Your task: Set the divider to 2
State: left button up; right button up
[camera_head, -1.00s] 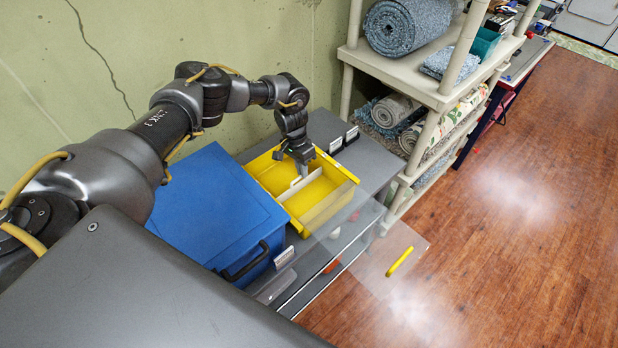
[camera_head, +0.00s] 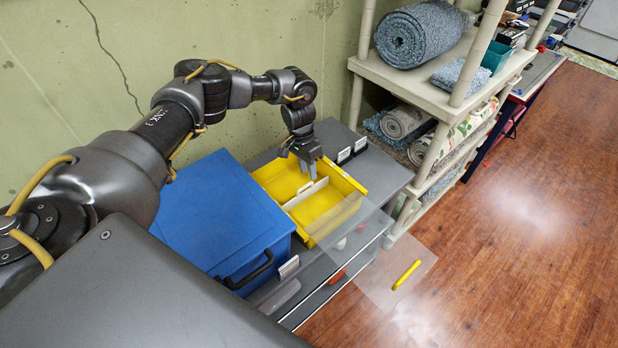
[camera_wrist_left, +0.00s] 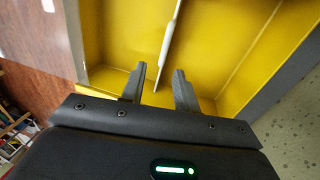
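A yellow bin (camera_head: 343,180) stands pulled out at the right of a blue box on the grey unit. A thin white divider (camera_head: 292,203) crosses the bin and splits it into two compartments. It also shows in the left wrist view (camera_wrist_left: 171,34). My left gripper (camera_head: 311,177) points down over the bin, close above the divider. Any slot numbers are not readable. My right gripper is not in view.
A blue box (camera_head: 215,215) with a black handle stands left of the bin. A clear panel (camera_head: 375,285) with a yellow handle (camera_head: 406,275) juts out in front. Shelving with rolled rugs (camera_head: 420,35) stands at the right. The wooden floor there is clear.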

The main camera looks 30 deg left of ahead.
pick_arm(q)
notch_tip(320, 180, up, 7)
jog(key=a+b, duration=0.1)
jog(key=shift+w+a, duration=0.15)
jog(key=shift+w, duration=0.05)
dwell(0.4)
